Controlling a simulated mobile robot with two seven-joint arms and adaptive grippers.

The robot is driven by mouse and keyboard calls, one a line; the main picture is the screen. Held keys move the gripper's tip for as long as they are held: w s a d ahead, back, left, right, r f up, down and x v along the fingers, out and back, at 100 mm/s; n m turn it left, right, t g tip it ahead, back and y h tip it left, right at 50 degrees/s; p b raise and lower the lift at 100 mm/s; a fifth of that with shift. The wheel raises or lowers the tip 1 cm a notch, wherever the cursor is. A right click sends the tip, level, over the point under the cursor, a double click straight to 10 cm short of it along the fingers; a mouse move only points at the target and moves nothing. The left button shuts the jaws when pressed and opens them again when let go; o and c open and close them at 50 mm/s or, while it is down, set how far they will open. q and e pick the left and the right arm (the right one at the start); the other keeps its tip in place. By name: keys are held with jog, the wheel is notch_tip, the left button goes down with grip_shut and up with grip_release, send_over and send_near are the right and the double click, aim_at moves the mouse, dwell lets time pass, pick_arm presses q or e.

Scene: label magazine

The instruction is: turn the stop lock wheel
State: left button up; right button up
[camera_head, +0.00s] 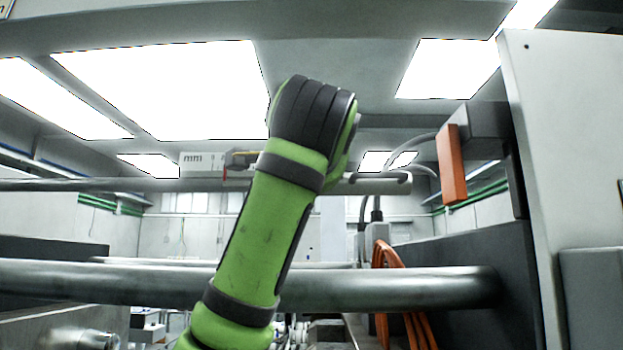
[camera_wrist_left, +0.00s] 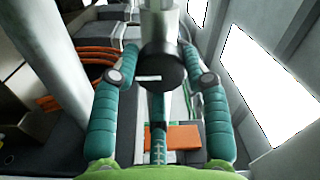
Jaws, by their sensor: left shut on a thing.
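In the left wrist view, a dark round wheel (camera_wrist_left: 160,70) with a short white mark on its face sits at the end of a pale metal shaft (camera_wrist_left: 158,18). I take it for the stop lock wheel. The two teal fingers of my left gripper (camera_wrist_left: 162,77) reach along both sides of it, and the gripper is shut on it. In the head view my green left arm rises through the middle, and its gripper and the wheel cannot be made out there. My right gripper is in neither view.
An orange block (camera_head: 451,164) on a dark mount and a pale upright panel (camera_head: 555,150) stand at the right. Orange cables (camera_head: 388,255) hang below. In the wrist view an orange piece (camera_wrist_left: 184,137) lies beyond the fingers.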

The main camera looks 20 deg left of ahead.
pick_arm(q)
jog(key=shift+r+n, duration=0.15)
jog(key=shift+n, duration=1.55)
jog(key=shift+s, duration=0.1)
jog(key=o, duration=1.2)
jog(key=shift+c, duration=0.2)
jog(key=v, duration=1.1)
jog(key=shift+s+d, duration=0.2)
jog(key=shift+s, duration=0.15)
